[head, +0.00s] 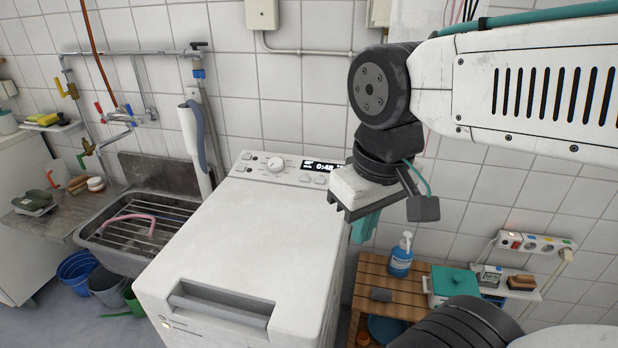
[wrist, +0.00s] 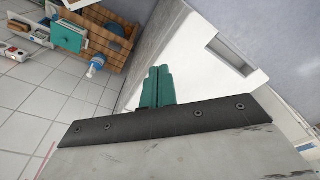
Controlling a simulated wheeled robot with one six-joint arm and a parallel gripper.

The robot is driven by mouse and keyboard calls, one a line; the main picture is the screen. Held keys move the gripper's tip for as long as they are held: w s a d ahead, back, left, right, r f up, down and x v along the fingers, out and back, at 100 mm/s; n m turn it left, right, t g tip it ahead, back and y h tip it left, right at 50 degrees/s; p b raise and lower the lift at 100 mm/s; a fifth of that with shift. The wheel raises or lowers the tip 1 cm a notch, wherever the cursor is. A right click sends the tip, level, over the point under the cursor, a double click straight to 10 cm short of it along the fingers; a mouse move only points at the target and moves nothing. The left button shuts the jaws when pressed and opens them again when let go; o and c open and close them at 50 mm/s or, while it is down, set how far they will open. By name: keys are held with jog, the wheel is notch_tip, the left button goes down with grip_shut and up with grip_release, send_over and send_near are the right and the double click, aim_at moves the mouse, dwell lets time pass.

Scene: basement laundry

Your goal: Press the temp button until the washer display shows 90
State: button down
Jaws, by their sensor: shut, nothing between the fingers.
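The white top-loading washer (head: 245,225) stands in the middle of the head view, with its control panel (head: 256,170) along the back edge. The dark display (head: 319,166) reads about 0:48, and its right end is hard to make out beside my arm. A round knob (head: 275,164) and small buttons (head: 306,178) are on the panel; I cannot tell which is temp. My gripper (head: 364,236), with teal fingers, is just right of the washer, apart from the panel. In the wrist view its fingers (wrist: 157,76) are shut and empty, with the washer (wrist: 197,55) behind.
A sink (head: 108,236) with a rack is left of the washer. At right, a wooden slatted stand (head: 372,282) holds a blue soap bottle (head: 401,256) and a teal-lidded box (head: 455,280). A power strip (head: 536,243) is on the wall. The washer lid is clear.

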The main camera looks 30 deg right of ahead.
jog(key=w+d+r+n+t+h, duration=0.1)
jog(key=w+d+t+h, duration=0.1)
jog(key=w+d, duration=0.45)
jog(key=w+d+r+n+t+h, duration=0.15)
jog(key=w+d, duration=0.25)
jog(key=w, duration=0.6)
jog(key=n+t+y, duration=0.5)
jog(key=n+y, duration=0.1)
jog(key=n, duration=0.7)
send_over(305, 178)
jog(key=s+a, duration=0.2)
jog(key=s, duration=0.2)
notch_tip(305, 178, down, 10)
jog(key=shift+w, duration=0.2)
jog(key=shift+d+f, duration=0.1)
jog(key=shift+w+d+f, duration=0.3)
jog(key=shift+f, duration=1.1)
jog(key=shift+w+d+f, duration=0.25)
jog(key=shift+w+f, duration=0.05)
jog(key=shift+f, duration=1.05)
jog(key=shift+w+d+f, duration=0.3)
jog(key=shift+f, duration=1.1)
jog(key=shift+f, duration=0.4)
